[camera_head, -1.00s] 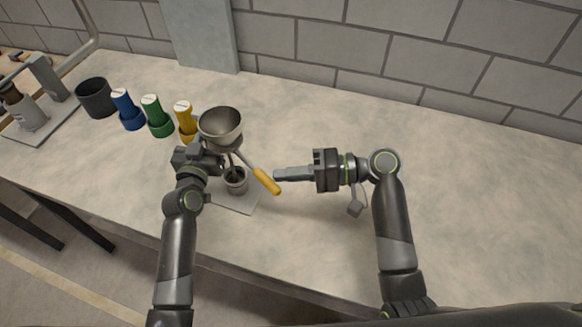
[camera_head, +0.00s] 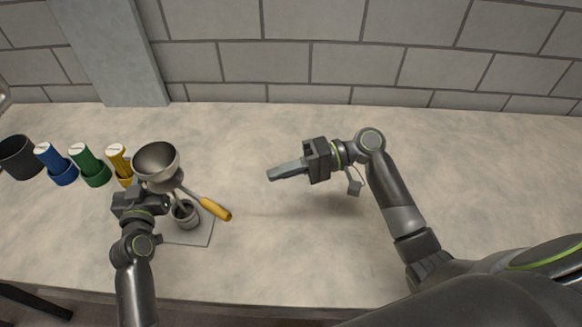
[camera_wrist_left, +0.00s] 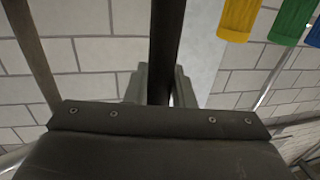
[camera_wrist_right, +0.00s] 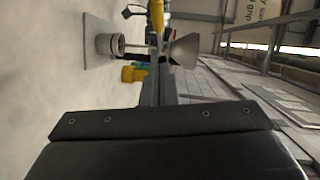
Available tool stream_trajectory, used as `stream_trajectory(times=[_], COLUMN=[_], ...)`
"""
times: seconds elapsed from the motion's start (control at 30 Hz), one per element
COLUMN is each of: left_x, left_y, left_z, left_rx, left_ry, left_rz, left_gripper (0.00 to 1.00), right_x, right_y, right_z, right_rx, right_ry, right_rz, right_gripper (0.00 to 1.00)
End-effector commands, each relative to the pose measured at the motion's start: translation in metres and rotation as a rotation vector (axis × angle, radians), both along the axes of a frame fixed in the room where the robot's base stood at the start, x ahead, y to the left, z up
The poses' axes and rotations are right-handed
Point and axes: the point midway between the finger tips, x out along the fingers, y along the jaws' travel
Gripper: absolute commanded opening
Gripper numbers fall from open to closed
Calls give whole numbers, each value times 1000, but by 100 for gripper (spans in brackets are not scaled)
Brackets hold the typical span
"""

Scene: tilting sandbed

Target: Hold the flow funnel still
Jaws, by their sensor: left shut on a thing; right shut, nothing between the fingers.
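The flow funnel (camera_head: 157,165), a grey metal bowl, sits above a small metal cup (camera_head: 185,216) on a grey plate (camera_head: 203,232). My left gripper (camera_head: 164,200) is just below the bowl, shut on a dark bar that looks like part of the funnel; the bar (camera_wrist_left: 165,45) stands between the fingers in the left wrist view. A yellow-handled tool (camera_head: 214,209) slants from near the funnel down to the right. My right gripper (camera_head: 270,175) is shut and empty, apart from the yellow handle. The right wrist view shows the funnel (camera_wrist_right: 183,50) and cup (camera_wrist_right: 111,45) sideways.
Yellow (camera_head: 119,161), green (camera_head: 89,166) and blue (camera_head: 56,164) capped containers and a dark cup (camera_head: 18,157) stand left of the funnel. A grey pillar (camera_head: 108,50) and block wall are behind.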

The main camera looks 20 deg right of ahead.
Motion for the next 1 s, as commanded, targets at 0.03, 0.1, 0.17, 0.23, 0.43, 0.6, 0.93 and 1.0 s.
stream_trajectory(times=[0.03,0.1,0.17,0.23,0.43,0.6,0.93,1.0], left_x=[0,0,0,0,0,0,0,0], left_y=[0,0,0,0,0,0,0,0], left_z=[0,0,0,0,0,0,0,0], left_rx=[0,0,0,0,-1,-1,-1,-1], left_ry=[1,1,1,1,1,2,1,1], left_rz=[0,0,0,-1,-1,-1,0,0], left_gripper=[0,0,0,0,0,29,48,48], right_x=[0,-1,-1,-2,-2,-2,-2,-2], right_y=[-8,-15,-19,-23,-25,-25,-24,-24], right_z=[0,1,2,3,3,3,3,3], right_rx=[-4,-3,-1,-1,1,1,0,0], right_ry=[0,0,0,0,0,0,0,0], right_rz=[-2,-1,-1,-1,-1,-1,-1,-1], right_gripper=[0,0,0,0,0,0,0,0])
